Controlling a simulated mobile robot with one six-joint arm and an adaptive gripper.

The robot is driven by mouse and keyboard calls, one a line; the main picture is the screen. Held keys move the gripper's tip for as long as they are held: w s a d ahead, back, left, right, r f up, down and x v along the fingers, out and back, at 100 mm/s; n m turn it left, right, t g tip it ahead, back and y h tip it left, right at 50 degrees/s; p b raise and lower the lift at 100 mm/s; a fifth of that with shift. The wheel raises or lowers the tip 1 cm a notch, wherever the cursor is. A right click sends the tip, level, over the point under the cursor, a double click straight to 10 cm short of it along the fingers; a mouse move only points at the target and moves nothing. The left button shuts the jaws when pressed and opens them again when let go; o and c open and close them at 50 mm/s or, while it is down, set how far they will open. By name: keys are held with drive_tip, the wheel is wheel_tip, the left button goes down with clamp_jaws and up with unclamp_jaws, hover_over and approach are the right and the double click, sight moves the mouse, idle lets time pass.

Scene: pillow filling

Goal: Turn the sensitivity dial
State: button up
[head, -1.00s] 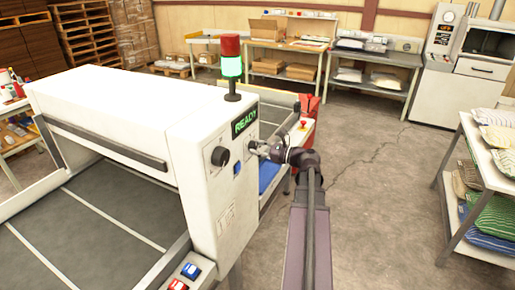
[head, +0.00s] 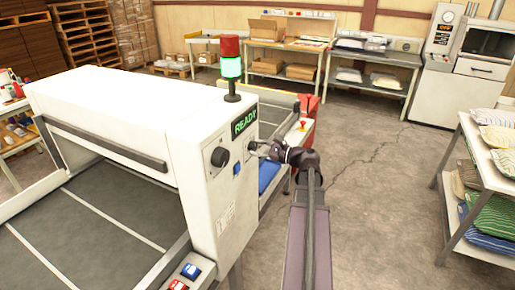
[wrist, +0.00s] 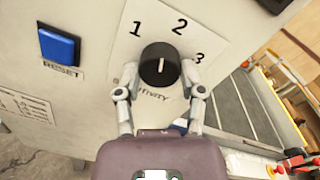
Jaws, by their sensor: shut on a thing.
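The sensitivity dial (wrist: 160,66) is a round black knob with a white pointer line, on a white plate marked 1, 2 and 3. In the wrist view the line points up, between the 1 and the 2. My gripper (wrist: 160,76) has one fingertip on each side of the dial and is shut on it. The word under the dial is partly hidden by my fingers. In the head view my gripper (head: 257,148) is at the machine's end panel, and it mostly hides the dial.
The white machine (head: 205,120) has a lit READY display (head: 244,123), another black knob (head: 220,157) and a blue RESET button (wrist: 59,46) beside the dial. A signal tower (head: 231,68) glows green. A shelf of pillows (head: 490,160) stands right; the floor between is clear.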

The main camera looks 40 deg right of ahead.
drive_tip(key=n, duration=0.4)
drive_tip(key=shift+r, duration=0.1)
drive_tip(key=shift+n+h+p, duration=0.3)
drive_tip(key=shift+n+h, duration=0.1)
drive_tip(key=shift+n, duration=1.7)
drive_tip(key=o, duration=1.1)
drive_tip(key=shift+o, duration=0.2)
drive_tip(key=shift+m, duration=0.3)
